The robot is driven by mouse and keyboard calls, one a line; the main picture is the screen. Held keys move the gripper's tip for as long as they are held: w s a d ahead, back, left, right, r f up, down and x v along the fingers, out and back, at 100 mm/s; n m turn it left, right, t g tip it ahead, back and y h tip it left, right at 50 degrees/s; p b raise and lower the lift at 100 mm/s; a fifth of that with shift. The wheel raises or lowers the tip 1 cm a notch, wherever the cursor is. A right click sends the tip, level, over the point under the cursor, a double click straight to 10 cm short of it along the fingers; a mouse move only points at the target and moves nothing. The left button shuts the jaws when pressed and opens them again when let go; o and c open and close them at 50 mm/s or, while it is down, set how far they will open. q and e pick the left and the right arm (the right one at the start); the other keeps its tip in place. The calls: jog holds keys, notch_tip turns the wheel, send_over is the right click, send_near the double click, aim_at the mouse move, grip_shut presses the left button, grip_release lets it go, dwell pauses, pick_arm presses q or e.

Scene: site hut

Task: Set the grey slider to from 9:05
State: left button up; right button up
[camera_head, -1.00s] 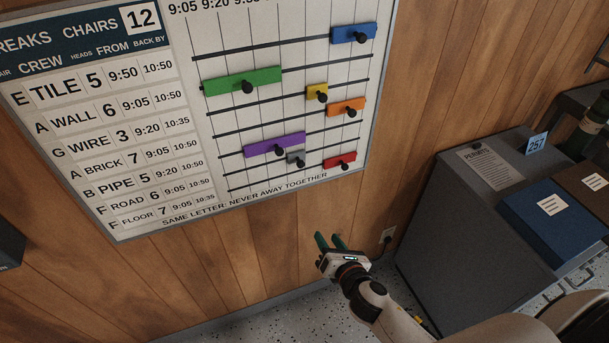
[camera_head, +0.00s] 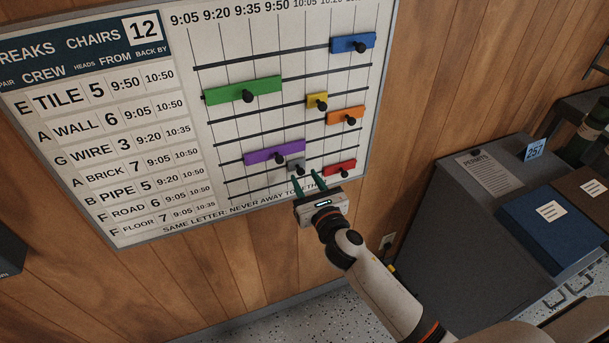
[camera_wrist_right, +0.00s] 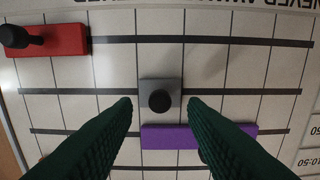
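The small grey slider (camera_head: 297,163) with a black knob sits on a lower rail of the wall board (camera_head: 225,150), well right of the 9:05 column. Its exact column is hard to read. My right gripper (camera_head: 306,176) is open just below it, green fingers pointing at the board. In the right wrist view the grey slider (camera_wrist_right: 147,88) and its knob lie between and beyond the two open fingertips (camera_wrist_right: 160,102), which do not visibly touch it. My left gripper is not in view.
The purple slider (camera_head: 262,151) is on the rail above, up and left of the grey one. The red slider (camera_head: 332,171) is close by on the right, a rail lower. The grey slider's rail looks clear to its left. A grey cabinet (camera_head: 470,225) stands right.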

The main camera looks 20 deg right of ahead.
jog(key=shift+w, duration=0.75)
grip_shut()
send_near(233, 179)
jog(key=w+b, duration=0.1)
jog(key=w, duration=0.3)
jog(key=shift+d, duration=0.15)
jog(key=shift+f, duration=0.1)
grip_release()
